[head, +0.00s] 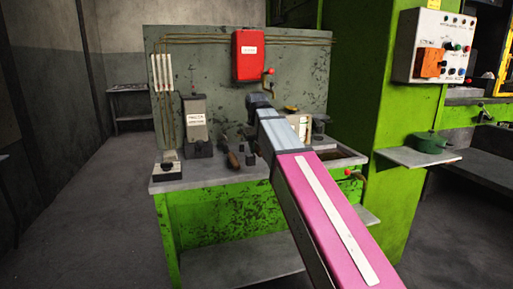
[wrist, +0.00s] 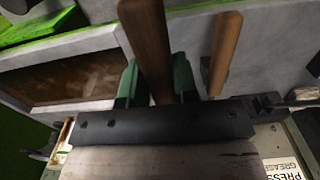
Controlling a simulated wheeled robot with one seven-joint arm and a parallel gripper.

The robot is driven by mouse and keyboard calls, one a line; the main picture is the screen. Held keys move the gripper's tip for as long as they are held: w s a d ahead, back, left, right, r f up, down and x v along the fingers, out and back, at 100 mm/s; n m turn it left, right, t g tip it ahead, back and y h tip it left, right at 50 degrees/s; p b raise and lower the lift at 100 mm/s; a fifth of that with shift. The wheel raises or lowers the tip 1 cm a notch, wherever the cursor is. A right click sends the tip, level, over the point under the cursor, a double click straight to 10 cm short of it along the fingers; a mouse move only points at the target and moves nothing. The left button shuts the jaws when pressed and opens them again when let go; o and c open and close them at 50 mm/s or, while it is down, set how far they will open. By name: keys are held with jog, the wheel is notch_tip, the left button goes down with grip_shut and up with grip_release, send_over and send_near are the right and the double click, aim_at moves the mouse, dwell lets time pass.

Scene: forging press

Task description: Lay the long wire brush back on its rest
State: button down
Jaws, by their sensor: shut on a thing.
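In the wrist view my gripper (wrist: 157,82) has its two green fingers shut on a brown wooden handle, which I take to be the long wire brush (wrist: 147,35). The handle runs up out of the top of the picture; its bristles do not show. A second wooden handle (wrist: 224,50) lies just to the right, apart from the fingers. In the head view my arm reaches over the bench, and its end hides the fingers and the held brush. A brown-handled tool (head: 233,160) lies on the bench there. I cannot make out the brush's rest.
The grey bench top (head: 205,178) has a labelled grey unit (head: 195,128) at left and a recessed tray (head: 340,154) at right. A red box (head: 248,55) hangs on the back panel. A green pot (head: 430,143) stands on a side shelf.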

jog(key=w+f, duration=0.1)
jog(key=w, duration=0.1)
jog(key=w+a+f, duration=0.1)
jog(key=w+f, duration=0.1)
jog(key=shift+w+a+f, duration=0.1)
jog(key=shift+w+a, duration=0.05)
jog(key=shift+w, duration=0.2)
jog(key=shift+s+f, duration=0.1)
jog(key=shift+f, duration=1.45)
dwell(0.5)
jog(key=c, duration=0.8)
grip_release()
jog(key=shift+s, duration=0.1)
